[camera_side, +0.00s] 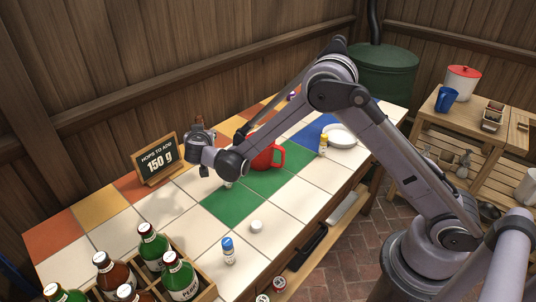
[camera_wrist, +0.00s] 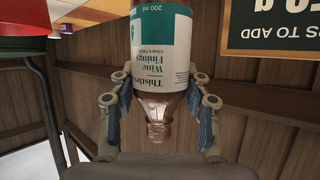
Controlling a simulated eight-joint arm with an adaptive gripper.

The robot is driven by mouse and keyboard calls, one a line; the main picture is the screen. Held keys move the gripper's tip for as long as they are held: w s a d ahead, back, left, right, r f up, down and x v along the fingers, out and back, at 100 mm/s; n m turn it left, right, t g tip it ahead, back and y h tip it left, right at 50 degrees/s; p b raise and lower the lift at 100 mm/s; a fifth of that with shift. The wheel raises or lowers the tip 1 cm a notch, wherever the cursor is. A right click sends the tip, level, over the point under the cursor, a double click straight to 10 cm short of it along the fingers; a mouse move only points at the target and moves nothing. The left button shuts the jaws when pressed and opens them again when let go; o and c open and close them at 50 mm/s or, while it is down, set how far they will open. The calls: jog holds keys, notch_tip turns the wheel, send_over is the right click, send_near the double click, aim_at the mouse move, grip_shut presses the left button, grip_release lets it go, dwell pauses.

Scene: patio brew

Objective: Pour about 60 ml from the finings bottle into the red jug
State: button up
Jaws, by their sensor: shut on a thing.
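The finings bottle (camera_wrist: 161,50) fills the middle of the wrist view, with a white and teal label reading Wine Finings, 200 ml. My gripper (camera_wrist: 160,92) is shut on it, one finger on each side. The label and the sign both look upside down there, so the bottle stands about upright. The red jug (camera_side: 262,157) stands on the tiled table beside my wrist, partly hidden by my arm in the side view. Part of it shows at the wrist view's upper left (camera_wrist: 40,22). In the side view my wrist hides most of the bottle.
The hops sign (camera_side: 160,158) stands behind my wrist. A small white cap (camera_side: 257,226) and a blue-capped bottle (camera_side: 228,250) are nearer the front. A bottle crate (camera_side: 205,283) is front left.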

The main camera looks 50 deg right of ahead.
jog(key=s+d+f+m+g+h, duration=0.4)
jog(key=d+m+g+h, duration=0.1)
jog(key=d+m+g, duration=0.1)
jog(key=shift+s+d+m+g, duration=0.15)
jog(key=shift+m+g, duration=0.45)
jog(key=shift+m, duration=0.2)
